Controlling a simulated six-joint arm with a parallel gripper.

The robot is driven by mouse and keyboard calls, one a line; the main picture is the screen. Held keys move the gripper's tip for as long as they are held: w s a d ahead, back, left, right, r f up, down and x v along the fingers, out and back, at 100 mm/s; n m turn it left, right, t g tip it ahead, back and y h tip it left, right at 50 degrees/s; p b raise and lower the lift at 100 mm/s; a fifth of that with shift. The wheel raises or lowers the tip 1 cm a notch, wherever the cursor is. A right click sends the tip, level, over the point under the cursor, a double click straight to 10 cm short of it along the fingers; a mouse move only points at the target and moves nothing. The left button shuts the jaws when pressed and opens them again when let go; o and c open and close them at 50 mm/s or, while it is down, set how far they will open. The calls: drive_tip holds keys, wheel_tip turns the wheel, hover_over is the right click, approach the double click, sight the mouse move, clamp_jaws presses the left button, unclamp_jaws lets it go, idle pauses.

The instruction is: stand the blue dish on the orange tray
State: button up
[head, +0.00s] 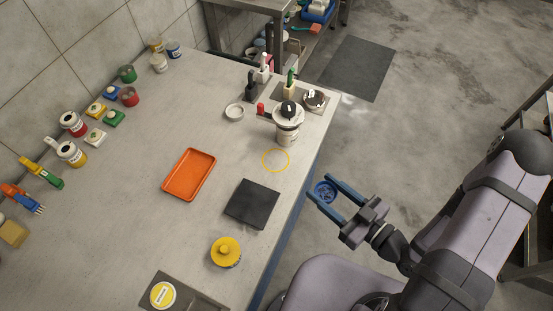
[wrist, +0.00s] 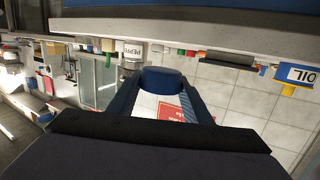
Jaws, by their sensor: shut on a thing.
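The blue dish (head: 326,192) is small and round, and sits between the blue fingers of my gripper (head: 320,189). My gripper is shut on it, off the right edge of the counter, over the floor. In the wrist view the dish (wrist: 161,78) shows between the fingertips. The orange tray (head: 189,175) lies flat and empty on the counter, left of my gripper. The tray cannot be made out in the wrist view.
Between my gripper and the tray lie a dark square mat (head: 252,204) and a yellow ring mark (head: 276,160). Jars and small blocks line the wall side.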

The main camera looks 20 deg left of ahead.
drive_tip(key=shift+s+f+n, duration=0.15)
drive_tip(key=shift+s+n, duration=0.05)
drive_tip(key=shift+n, duration=0.1)
drive_tip(key=shift+x, duration=0.85)
drive_tip(key=b+x, duration=0.1)
drive_tip(key=x, duration=0.3)
drive_tip(key=r+b+x, duration=0.1)
drive_tip(key=x, duration=0.4)
drive_tip(key=r+b+x, duration=0.1)
drive_tip(key=b+x, duration=0.1)
drive_tip(key=x, duration=0.2)
drive_tip(key=shift+a+r, duration=0.2)
drive_tip(key=shift+a, duration=0.2)
drive_tip(key=shift+w+a+f, duration=0.1)
drive_tip(key=shift+w+a, duration=0.15)
drive_tip(key=shift+a, duration=0.1)
